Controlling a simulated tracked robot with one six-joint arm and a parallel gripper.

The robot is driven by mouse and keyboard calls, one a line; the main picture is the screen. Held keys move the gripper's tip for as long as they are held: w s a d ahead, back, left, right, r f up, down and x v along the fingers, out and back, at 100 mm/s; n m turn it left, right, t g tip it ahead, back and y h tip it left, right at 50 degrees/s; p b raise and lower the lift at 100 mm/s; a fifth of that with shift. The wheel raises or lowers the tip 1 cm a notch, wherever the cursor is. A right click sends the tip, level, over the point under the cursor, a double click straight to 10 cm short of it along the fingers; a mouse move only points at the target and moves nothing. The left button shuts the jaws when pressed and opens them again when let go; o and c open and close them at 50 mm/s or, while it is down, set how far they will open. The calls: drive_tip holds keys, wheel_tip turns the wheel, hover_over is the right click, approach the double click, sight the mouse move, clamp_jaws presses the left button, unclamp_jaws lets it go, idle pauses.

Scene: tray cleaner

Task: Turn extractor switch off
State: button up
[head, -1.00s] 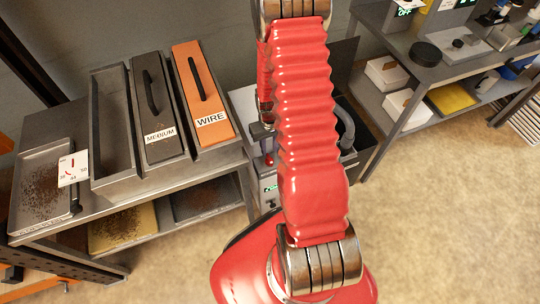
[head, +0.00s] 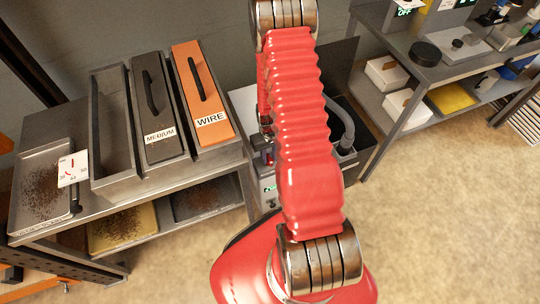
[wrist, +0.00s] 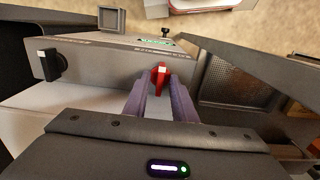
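The extractor (wrist: 100,62) is a grey box with a sloping panel, a black knob (wrist: 50,65) at its left and a small green display (wrist: 161,42). Its red switch (wrist: 160,72) has a pale top and stands between and just beyond my fingertips in the wrist view. My gripper (wrist: 159,84) is open, with a gap between its two purple-grey fingers. I cannot tell whether a finger touches the switch. In the head view the extractor (head: 269,203) stands on the floor, partly hidden behind my red arm.
The bench (head: 215,165) at left holds a MEDIUM block (head: 160,110), a WIRE block (head: 200,85) and a dirty tray (head: 62,160). A grey hose (head: 345,125) rises at the extractor's right. A shelved table (head: 425,70) stands at right; the front floor is clear.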

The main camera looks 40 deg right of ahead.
clamp_jaws()
drive_tip(key=shift+d, duration=0.15)
